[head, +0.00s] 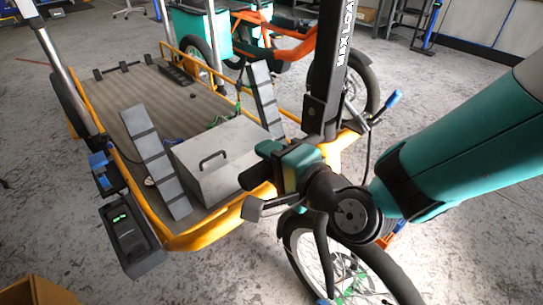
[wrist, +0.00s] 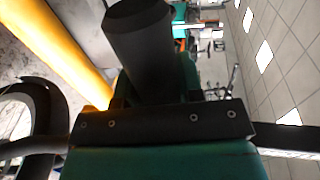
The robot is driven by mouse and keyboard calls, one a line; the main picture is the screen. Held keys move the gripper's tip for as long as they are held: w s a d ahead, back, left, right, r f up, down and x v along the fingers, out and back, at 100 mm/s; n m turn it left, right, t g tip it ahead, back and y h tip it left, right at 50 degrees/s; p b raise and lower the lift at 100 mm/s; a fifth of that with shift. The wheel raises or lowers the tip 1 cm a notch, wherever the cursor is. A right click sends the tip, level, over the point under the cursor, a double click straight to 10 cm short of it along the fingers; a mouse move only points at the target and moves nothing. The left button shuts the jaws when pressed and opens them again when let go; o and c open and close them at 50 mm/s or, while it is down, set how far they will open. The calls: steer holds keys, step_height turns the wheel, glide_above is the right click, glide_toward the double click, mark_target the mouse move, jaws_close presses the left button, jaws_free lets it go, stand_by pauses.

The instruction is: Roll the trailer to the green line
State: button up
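The yellow-framed flatbed (head: 205,235), which looks like the trailer, stands on the floor at left and centre in the head view. A yellow tube (wrist: 50,45) shows in the wrist view. My gripper (head: 275,165) is at the flatbed's near right end, beside an upright black post (head: 328,70). A thick black cylinder (wrist: 140,45) stands out in front of my gripper in the wrist view. The fingertips are hidden, so I cannot tell whether they close around it. I see no green line on the floor in either view.
A grey box (head: 225,165) with a handle and two grey ramp-like strips lie on the deck (head: 135,100). A spoked wheel (head: 345,270) is below my arm. A teal and orange cargo bike (head: 275,25) stands close behind.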

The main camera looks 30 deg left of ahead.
steer(key=o, duration=0.3)
steer(key=shift+s+f, duration=0.1)
steer(key=shift+s, duration=0.15)
steer(key=shift+o, duration=0.4)
steer(key=shift+w, duration=0.1)
steer(key=shift+d, duration=0.1)
steer(key=b+v, duration=1.6)
steer(key=v, duration=0.1)
steer(key=shift+d, duration=0.15)
